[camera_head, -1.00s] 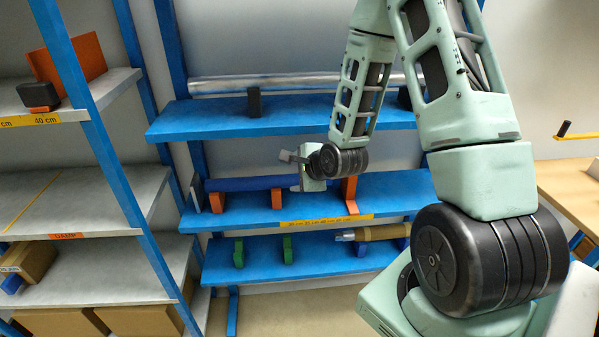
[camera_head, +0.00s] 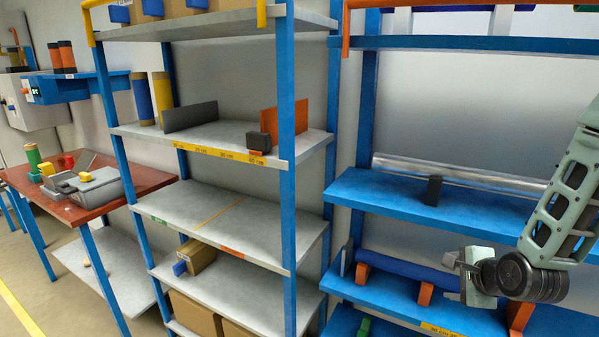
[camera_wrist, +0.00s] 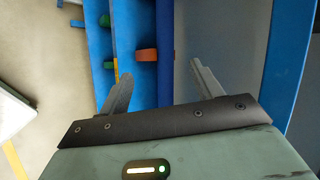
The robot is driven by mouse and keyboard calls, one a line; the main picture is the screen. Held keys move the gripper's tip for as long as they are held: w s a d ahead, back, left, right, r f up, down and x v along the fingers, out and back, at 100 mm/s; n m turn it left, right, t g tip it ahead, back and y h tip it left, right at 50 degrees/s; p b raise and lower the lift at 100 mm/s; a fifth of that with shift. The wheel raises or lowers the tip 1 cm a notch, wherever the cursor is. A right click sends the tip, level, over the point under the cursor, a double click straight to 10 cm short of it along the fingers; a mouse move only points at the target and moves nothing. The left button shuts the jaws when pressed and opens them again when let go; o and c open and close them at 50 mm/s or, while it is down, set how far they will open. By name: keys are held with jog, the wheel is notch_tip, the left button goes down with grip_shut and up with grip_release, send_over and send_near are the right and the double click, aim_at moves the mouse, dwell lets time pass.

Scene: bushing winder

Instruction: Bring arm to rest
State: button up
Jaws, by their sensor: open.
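My gripper (camera_head: 456,262) is at the right of the head view, at the end of my bent pale-green arm, in front of the blue rack. In the wrist view its two grey fingers (camera_wrist: 157,88) stand wide apart with nothing held between them. A blue tube (camera_head: 408,269) lies on orange supports on the rack shelf behind the gripper, and it also shows between and beyond the fingers in the wrist view (camera_wrist: 166,50). The upper part of my arm is out of the head view.
A silver rod (camera_head: 460,174) lies on the upper blue shelf (camera_head: 390,196). Further left is a red-brown table (camera_head: 80,211) with grey equipment. Floor shows at the lower left.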

jog(key=s+a+r+n+g+y, duration=0.1)
jog(key=s+a+r+n+g, duration=0.25)
jog(key=a+n, duration=0.45)
jog(key=s+a+r+n+g+y, duration=0.1)
jog(key=s+a+r+n+g, duration=0.1)
jog(key=s+a+n, duration=0.6)
jog(key=s+a+r+n+g, duration=0.2)
jog(key=s+a+r+n, duration=0.1)
jog(key=s+n, duration=0.3)
jog(key=s+a+r+n+g+h, duration=0.1)
jog(key=s+a+r+n+g, duration=0.1)
jog(key=s+a+n, duration=0.4)
jog(key=shift+s+r, duration=0.6)
jog(key=shift+s, duration=0.45)
